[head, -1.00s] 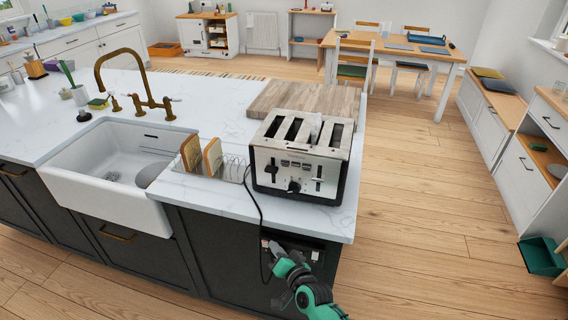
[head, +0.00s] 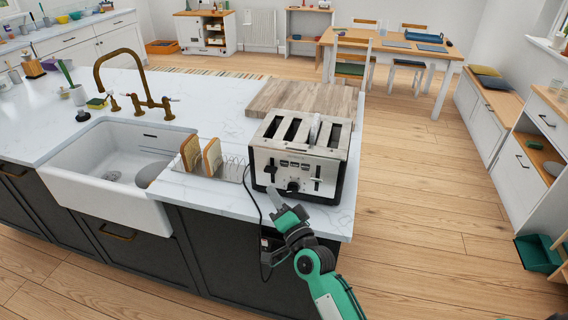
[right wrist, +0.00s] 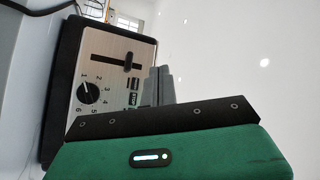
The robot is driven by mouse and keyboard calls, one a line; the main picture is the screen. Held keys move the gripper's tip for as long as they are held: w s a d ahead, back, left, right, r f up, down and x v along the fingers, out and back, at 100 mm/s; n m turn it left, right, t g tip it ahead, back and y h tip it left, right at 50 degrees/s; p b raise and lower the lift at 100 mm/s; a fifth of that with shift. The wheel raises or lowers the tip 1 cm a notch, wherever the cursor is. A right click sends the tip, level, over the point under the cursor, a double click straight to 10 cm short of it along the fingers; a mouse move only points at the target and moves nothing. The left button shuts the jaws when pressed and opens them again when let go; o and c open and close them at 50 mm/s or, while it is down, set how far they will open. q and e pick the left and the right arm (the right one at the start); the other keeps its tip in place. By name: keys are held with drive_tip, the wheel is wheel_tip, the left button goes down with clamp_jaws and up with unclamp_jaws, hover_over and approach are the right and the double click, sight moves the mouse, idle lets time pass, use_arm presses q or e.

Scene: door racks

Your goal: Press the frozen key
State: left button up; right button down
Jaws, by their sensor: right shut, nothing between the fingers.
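The silver and black toaster (head: 325,158) stands on the counter's near right corner, its front towards me. Its front panel, with small dark keys (right wrist: 133,85) beside a numbered dial (right wrist: 88,92) and a lever slot, fills the left of the right wrist view. I cannot read which key is the frozen one; the gripper hides part of the panel. My right gripper (head: 274,194) is shut and empty, just in front of the toaster's lower left front. Its grey fingers (right wrist: 159,86) show beside the keys; I cannot tell whether they touch. My left gripper is not in view.
A wire rack (head: 230,167) with bread slices stands left of the toaster. A wooden board (head: 290,97) lies behind it. The black cord (head: 247,190) hangs over the counter edge near my right arm. A white sink (head: 115,165) is further left.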

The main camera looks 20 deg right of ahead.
sight(284, 163)
drive_tip(key=shift+w+d+b, duration=0.5)
drive_tip(key=shift+w+d, duration=0.35)
drive_tip(key=shift+w, duration=0.35)
drive_tip(key=shift+w+d+b, duration=0.45)
drive_tip(key=shift+w+d, duration=0.35)
drive_tip(key=shift+w, duration=0.45)
drive_tip(key=shift+w+d+b, duration=0.5)
drive_tip(key=shift+w+d, duration=0.35)
drive_tip(key=shift+w, duration=0.35)
drive_tip(key=shift+w+d, duration=0.2)
drive_tip(key=shift+w, duration=0.15)
drive_tip(key=shift+w+d, duration=0.2)
drive_tip(key=shift+w, duration=0.05)
drive_tip(key=shift+s+a, duration=0.4)
drive_tip(key=shift+s, duration=0.25)
drive_tip(key=shift+p, duration=0.3)
